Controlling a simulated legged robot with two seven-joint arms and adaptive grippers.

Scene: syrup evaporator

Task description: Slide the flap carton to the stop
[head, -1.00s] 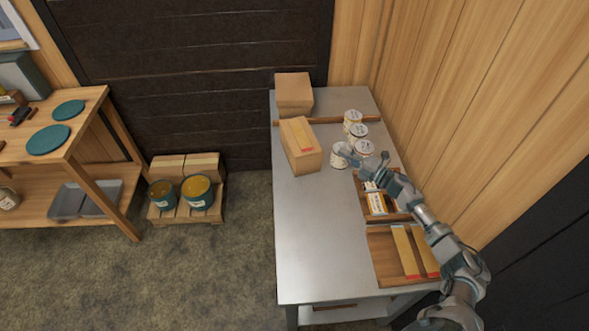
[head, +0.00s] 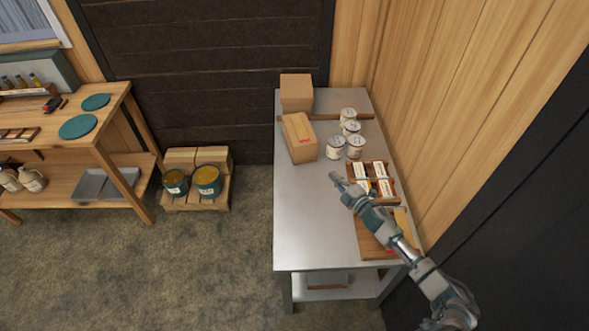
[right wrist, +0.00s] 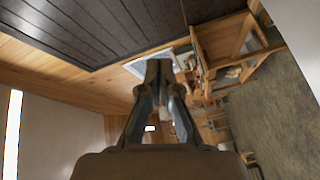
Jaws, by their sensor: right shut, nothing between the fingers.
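The flap carton (head: 303,150) is a brown box with a paler strip and a red mark on top. It stands on the left part of the grey metal table (head: 310,220). Its far end is at a wooden strip (head: 340,117) across the table, likely the stop; I cannot tell whether they touch. My right gripper (head: 336,179) is shut and empty above the table, nearer than the carton and to its right, apart from it. In the right wrist view its closed fingers (right wrist: 159,70) show with nothing between them. My left gripper is not in view.
Another brown box (head: 296,90) stands beyond the strip. Several white cans (head: 356,147) stand right of the carton. Wooden trays with packets (head: 362,188) line the table's right side, by the wall. The table's near left is clear. A pallet (head: 195,202) holds tins at left.

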